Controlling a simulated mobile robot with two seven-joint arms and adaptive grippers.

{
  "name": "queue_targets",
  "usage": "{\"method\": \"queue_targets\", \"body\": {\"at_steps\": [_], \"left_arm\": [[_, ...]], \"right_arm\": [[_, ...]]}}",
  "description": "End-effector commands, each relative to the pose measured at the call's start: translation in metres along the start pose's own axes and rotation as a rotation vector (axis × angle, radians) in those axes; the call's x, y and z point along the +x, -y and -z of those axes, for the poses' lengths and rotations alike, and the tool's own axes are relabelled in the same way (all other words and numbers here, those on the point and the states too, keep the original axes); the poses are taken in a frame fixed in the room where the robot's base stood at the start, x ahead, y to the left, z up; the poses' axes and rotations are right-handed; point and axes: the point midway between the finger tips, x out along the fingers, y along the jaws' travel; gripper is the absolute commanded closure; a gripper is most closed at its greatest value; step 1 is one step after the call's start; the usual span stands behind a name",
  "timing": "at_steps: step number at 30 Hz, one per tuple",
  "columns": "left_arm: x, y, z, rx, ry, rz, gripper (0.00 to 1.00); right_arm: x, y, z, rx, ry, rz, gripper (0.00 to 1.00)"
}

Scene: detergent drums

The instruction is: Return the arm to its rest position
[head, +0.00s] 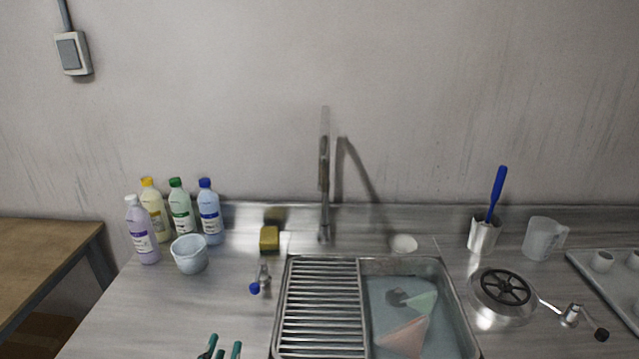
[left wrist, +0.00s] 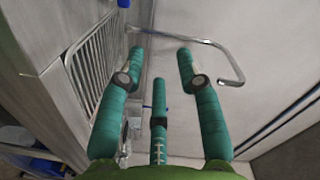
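My left gripper (head: 224,345) shows only by its teal fingertips at the bottom edge of the head view, low and left of the sink. In the left wrist view the gripper (left wrist: 161,53) has its two outer teal fingers apart, with a shorter teal part between them. Nothing is held between the fingers. My right gripper is in neither view. Most of the left arm is hidden below the head view.
Several bottles (head: 182,212) and a pale bowl (head: 190,256) stand at the left. A sponge (head: 269,240) lies near the faucet (head: 324,180). The sink (head: 455,290) holds a rack (head: 320,300) and cloths in water. A brush (head: 497,190), jug (head: 541,238) and cranked device (head: 504,292) stand right.

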Motion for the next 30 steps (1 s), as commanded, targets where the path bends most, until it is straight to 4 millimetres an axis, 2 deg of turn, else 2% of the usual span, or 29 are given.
{"method": "queue_targets", "body": {"at_steps": [8,14,17,24,28,30], "left_arm": [[-0.025,-0.033,-0.051,-0.246,0.268,-0.207,0.65],[-0.069,-0.068,-0.085,-0.453,0.538,-0.389,0.65],[-0.095,-0.082,-0.096,-0.532,0.668,-0.467,0.65],[-0.152,-0.102,-0.109,-0.649,0.925,-0.603,0.65],[-0.183,-0.108,-0.112,-0.686,1.054,-0.661,0.65],[-0.174,-0.13,-0.128,-0.682,1.056,-0.663,0.65]], "right_arm": [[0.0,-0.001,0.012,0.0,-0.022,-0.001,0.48],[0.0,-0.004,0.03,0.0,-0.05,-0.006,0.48],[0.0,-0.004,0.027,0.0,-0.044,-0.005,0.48],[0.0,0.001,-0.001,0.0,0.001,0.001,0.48],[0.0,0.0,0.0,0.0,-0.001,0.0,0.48],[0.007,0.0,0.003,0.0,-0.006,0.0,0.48]]}}
